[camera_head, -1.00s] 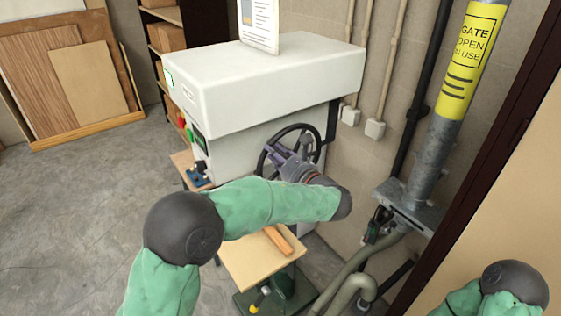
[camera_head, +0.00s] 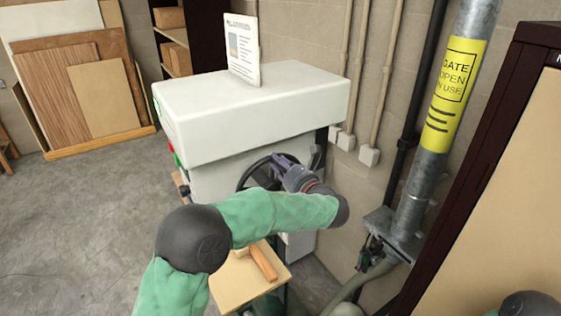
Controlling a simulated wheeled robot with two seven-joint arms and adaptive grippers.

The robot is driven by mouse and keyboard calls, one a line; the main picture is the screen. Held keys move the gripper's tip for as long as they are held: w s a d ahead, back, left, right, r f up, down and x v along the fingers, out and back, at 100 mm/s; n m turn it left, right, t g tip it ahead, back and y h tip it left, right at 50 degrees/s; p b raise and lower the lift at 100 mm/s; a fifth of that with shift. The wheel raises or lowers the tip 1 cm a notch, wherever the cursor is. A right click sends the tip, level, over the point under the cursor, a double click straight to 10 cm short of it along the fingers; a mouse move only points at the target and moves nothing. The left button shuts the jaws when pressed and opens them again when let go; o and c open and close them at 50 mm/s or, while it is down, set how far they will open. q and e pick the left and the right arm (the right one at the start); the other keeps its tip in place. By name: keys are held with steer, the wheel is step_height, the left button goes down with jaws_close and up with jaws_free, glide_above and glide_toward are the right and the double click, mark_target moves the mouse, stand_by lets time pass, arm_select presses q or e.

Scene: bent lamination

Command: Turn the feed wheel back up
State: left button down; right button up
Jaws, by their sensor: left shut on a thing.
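The feed wheel is a black handwheel (camera_head: 243,180) on the side of the white machine (camera_head: 240,110). My left arm reaches across from the lower left. My left gripper (camera_head: 283,163) is at the wheel's upper right rim and is shut on it; the fingers and my arm hide much of the wheel. My right gripper is out of view; only a dark joint and a bit of green sleeve of my right arm show at the bottom right corner.
A wooden table (camera_head: 240,279) with a wood block (camera_head: 263,262) lies below my left arm. A grey pipe (camera_head: 440,120) with a yellow label and a dark-framed cabinet (camera_head: 510,190) stand at the right. Boards (camera_head: 85,90) lean at the back left. The floor at left is clear.

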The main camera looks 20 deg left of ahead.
arm_select(q)
steer(key=shift+w+d+r+m+p, duration=0.2)
steer(key=shift+w+d+m+p, duration=0.1)
steer(key=shift+m+p, duration=0.15)
steer(key=c, duration=1.1)
jaws_free()
steer(key=shift+c, duration=0.2)
steer(key=shift+o, duration=0.6)
steer(key=shift+w+d+f, duration=0.1)
steer(key=shift+w+f, duration=0.05)
steer(key=shift+f, duration=0.05)
steer(key=shift+s+d, duration=0.3)
steer(key=shift+s, duration=0.05)
steer(key=v, duration=1.1)
